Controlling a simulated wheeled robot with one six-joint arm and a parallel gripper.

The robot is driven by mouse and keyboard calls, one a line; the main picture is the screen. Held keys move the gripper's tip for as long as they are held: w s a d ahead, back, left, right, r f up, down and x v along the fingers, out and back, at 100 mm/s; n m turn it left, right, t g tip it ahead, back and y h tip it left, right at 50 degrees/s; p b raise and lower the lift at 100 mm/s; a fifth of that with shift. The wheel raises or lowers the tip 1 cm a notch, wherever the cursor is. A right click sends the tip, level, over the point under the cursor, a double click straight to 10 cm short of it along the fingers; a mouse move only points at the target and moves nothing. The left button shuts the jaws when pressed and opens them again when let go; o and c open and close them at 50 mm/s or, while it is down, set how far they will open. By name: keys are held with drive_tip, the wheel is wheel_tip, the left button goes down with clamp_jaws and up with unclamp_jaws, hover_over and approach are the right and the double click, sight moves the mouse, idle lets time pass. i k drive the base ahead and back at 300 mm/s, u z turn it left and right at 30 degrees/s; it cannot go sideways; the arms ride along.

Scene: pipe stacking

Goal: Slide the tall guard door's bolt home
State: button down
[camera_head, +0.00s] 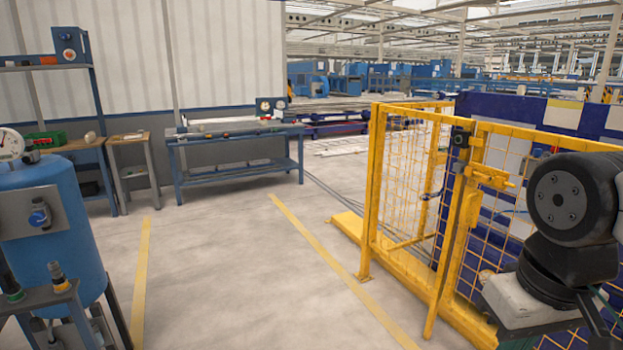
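The tall guard door (505,215) is a yellow frame with wire mesh at the right of the view. Its yellow bolt (492,177) sits near the top of the door, by the upright post edge. Whether the bolt is in or out of its keeper cannot be told at this size. A small dark box (460,139) is fixed by the post above and left of the bolt. A dark part of my arm covers the right side of the door. My gripper is not in view.
A yellow mesh fence (402,180) stands left of the door. A blue tank (50,220) and a small stand (45,296) are at the left. A blue workbench (235,139) stands at the back. The floor between is clear.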

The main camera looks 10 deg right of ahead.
sight(485, 179)
drive_tip(key=z, duration=0.45)
drive_tip(key=k, duration=0.5)
drive_tip(key=z, duration=1.2)
drive_tip(key=i, duration=1.05)
drive_tip(key=u, duration=0.95)
drive_tip(key=i, duration=0.65)
drive_tip(key=u, duration=0.7)
